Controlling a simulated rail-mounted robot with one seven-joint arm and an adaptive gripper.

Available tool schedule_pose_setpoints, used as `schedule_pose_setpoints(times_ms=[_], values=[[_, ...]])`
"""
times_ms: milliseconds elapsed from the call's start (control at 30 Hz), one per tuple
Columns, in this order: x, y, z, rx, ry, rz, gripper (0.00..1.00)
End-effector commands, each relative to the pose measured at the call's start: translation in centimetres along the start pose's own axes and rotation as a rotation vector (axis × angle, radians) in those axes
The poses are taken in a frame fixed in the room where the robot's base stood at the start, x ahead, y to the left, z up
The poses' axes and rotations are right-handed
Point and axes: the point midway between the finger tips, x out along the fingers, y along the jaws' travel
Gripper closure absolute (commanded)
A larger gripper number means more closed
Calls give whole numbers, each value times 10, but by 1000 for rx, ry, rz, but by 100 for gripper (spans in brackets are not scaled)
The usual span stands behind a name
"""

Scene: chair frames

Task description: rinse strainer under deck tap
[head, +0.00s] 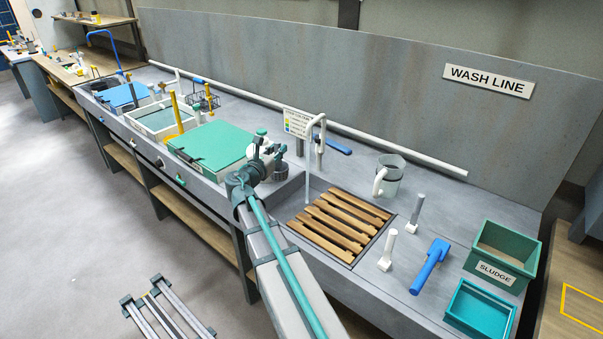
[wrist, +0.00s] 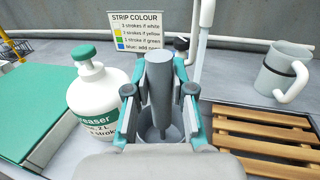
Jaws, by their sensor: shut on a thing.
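My gripper (wrist: 159,92) is shut on an upright grey handle-like piece, which I take to be the strainer (wrist: 158,80). A round grey cup shows below it in the wrist view, partly hidden by my gripper. In the head view my gripper (head: 268,150) is left of the sink, with a dark grey round part (head: 281,171) just below it. The white deck tap (head: 322,128) arches over the sink, right of my gripper. A pale vertical column, apparently water, drops from its spout. The tap also shows in the wrist view (wrist: 207,15), behind and right of the strainer.
The sink holds a wooden slatted rack (head: 335,222). A white degreaser bottle (wrist: 95,92) stands close left of my gripper, beside a green lid (head: 212,146).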

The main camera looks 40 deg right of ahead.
Motion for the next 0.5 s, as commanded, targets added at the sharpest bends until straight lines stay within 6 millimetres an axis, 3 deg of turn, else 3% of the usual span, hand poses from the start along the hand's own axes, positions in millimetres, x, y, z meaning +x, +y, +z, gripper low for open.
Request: schedule_pose_setpoints(times_ms=[500], values=[[0, 0, 52, 0, -1, 0, 100]])
